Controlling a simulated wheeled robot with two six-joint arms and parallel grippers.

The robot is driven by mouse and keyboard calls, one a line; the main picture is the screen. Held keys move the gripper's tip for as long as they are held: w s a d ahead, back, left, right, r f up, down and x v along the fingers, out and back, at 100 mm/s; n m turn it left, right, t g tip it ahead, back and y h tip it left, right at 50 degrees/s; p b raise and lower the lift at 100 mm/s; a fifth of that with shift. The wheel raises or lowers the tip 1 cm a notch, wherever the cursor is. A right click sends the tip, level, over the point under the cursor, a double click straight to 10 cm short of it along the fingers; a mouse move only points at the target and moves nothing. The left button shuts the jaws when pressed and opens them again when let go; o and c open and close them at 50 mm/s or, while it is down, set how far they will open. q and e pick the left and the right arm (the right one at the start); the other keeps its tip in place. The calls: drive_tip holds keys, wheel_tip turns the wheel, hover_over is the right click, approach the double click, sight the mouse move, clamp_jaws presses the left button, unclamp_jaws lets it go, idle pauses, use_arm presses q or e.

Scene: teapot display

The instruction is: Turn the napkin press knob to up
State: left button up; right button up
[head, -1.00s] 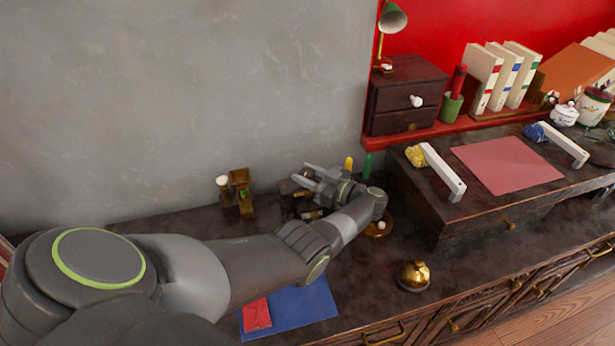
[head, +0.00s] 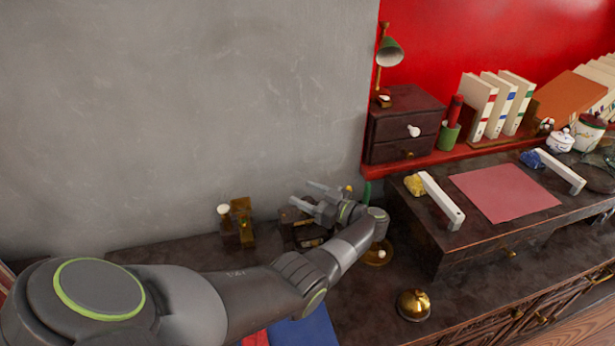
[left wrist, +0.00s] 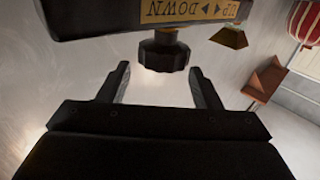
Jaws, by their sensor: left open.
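The napkin press (head: 292,217) is a dark box on the dark counter against the grey wall, partly hidden by my left gripper in the head view. In the left wrist view, its dark edge carries a brass label (left wrist: 190,10) reading UP and DOWN with arrows, seen upside down. The black ribbed knob (left wrist: 163,52) sits beside that label. My left gripper (head: 304,194) is open above the press. In the left wrist view the knob lies between its two fingertips (left wrist: 160,78), with gaps on both sides. Which way the knob is turned cannot be told. My right gripper is not in view.
A brass-and-dark stand (head: 240,215) is left of the press. A brass dish (head: 378,255) lies close to my left wrist, and a brass bell (head: 413,304) stands farther right. The raised desk (head: 460,235) bounds the right side. The counter between bell and arm is clear.

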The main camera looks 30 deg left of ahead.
use_arm(q)
wheel_tip(320, 180, up, 7)
drive_tip(key=shift+f+p, duration=0.1)
drive_tip(key=shift+p, duration=0.5)
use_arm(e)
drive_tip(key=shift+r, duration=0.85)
use_arm(q)
drive_tip(key=shift+a, duration=0.1)
drive_tip(key=s+a+f+m+t+y, duration=0.1)
drive_tip(key=s+a+f+t+y, duration=0.15)
drive_tip(key=a+t, duration=0.35)
drive_tip(key=m+t+h+b, duration=0.3)
drive_tip(key=m+t+h, duration=0.9)
drive_tip(key=m+h, duration=0.7)
approach(307, 200)
drive_tip(key=w, duration=0.3)
drive_tip(key=w+n+h, duration=0.1)
drive_tip(key=w, duration=0.2)
drive_tip(key=w+n, duration=0.1)
drive_tip(key=w, duration=0.3)
drive_tip(key=shift+a+f+h, duration=0.25)
drive_tip(key=shift+a+f, duration=0.1)
drive_tip(key=shift+f, duration=0.05)
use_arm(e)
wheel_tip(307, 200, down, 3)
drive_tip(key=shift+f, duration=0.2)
use_arm(q)
drive_tip(key=shift+s, duration=0.1)
